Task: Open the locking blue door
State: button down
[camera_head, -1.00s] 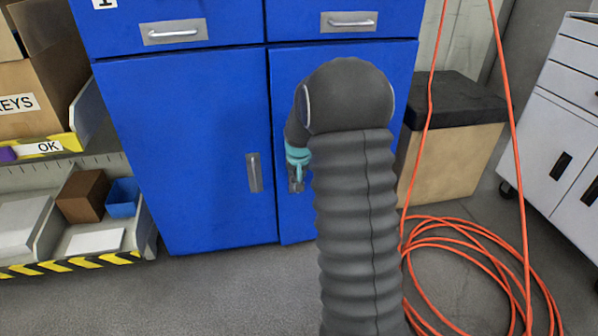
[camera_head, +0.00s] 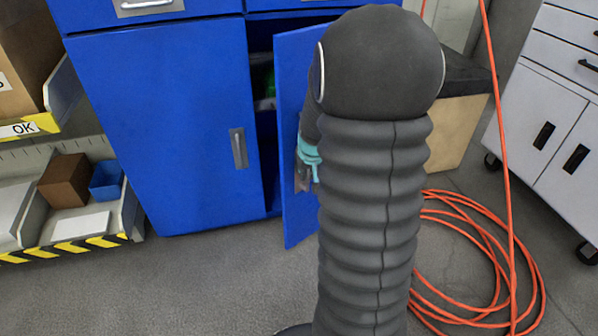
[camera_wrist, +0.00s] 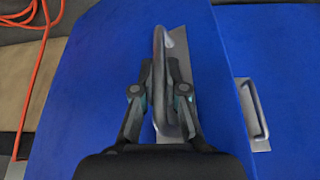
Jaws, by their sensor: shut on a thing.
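The blue cabinet's right door (camera_head: 292,120) stands partly open, swung out toward me, with a dark gap at its left edge. My gripper (camera_head: 309,165) is at this door's handle, partly hidden behind my arm. In the wrist view my gripper (camera_wrist: 160,92) is shut on the metal door handle (camera_wrist: 167,60), with a finger on each side of it. The handle's plate lies on the blue door face (camera_wrist: 90,90). The left blue door (camera_head: 160,130) is shut, and its handle (camera_head: 238,148) also shows in the wrist view (camera_wrist: 253,115).
An orange hose (camera_head: 480,240) lies coiled on the floor at the right. A box with a dark top (camera_head: 447,130) stands behind the arm. A white wheeled cabinet (camera_head: 550,110) is at far right. A shelf with bins (camera_head: 60,225) is at left. Floor in front is clear.

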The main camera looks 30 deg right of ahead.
jog(key=shift+a, duration=0.15)
jog(key=c, duration=1.2)
grip_release()
jog(key=shift+a, duration=0.1)
jog(key=shift+r, duration=0.1)
jog(key=v, duration=1.1)
jog(key=shift+r, duration=0.4)
jog(key=shift+s, duration=0.1)
